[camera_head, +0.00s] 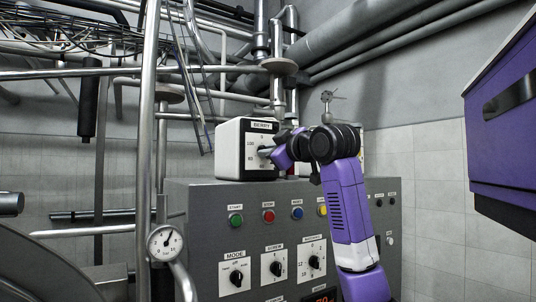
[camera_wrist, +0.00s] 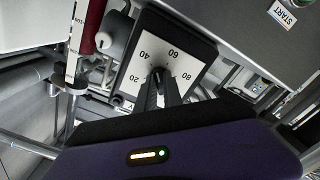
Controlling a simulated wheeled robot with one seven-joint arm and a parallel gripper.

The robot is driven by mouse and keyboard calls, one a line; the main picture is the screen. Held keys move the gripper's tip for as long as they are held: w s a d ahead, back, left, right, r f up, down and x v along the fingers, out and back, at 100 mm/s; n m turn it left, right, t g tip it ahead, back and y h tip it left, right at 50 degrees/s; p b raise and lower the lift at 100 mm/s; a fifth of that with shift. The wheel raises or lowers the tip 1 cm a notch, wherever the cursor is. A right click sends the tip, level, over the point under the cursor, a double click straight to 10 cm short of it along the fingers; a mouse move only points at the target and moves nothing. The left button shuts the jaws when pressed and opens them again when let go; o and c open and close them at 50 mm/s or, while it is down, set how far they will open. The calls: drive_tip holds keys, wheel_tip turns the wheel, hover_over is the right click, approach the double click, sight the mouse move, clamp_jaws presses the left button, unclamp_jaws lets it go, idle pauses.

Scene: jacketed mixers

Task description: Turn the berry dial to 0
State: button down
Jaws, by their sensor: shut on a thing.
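The berry dial is on a white-faced box (camera_head: 230,149) with dark edges, labelled BERRY, standing on top of the grey console at its left. Its face also shows in the wrist view (camera_wrist: 180,57), tilted, with 20, 40, 60 and 80 readable around the knob. My gripper (camera_head: 267,152) reaches the dial's front from the right. In the wrist view my gripper (camera_wrist: 159,80) has both fingers shut on the small dark knob at the face's centre. The fingers hide most of the knob and the lower part of the scale, so I cannot tell where the pointer stands.
The grey console (camera_head: 200,205) below carries START, STOP and other coloured buttons, and selector knobs such as MODE (camera_head: 236,278). Pipes and a pressure gauge (camera_head: 165,243) stand at left. A purple cabinet (camera_head: 500,110) hangs at right. Another panel behind my arm is mostly hidden.

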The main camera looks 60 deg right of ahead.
drive_tip(key=shift+n, duration=13.8)
drive_tip(key=shift+f, duration=0.1)
drive_tip(key=c, duration=1.5)
unclamp_jaws()
drive_tip(key=shift+s, duration=0.1)
drive_tip(key=b+v, duration=0.2)
drive_tip(key=v, duration=0.5)
drive_tip(key=shift+s+a, duration=0.2)
drive_tip(key=shift+s, duration=0.1)
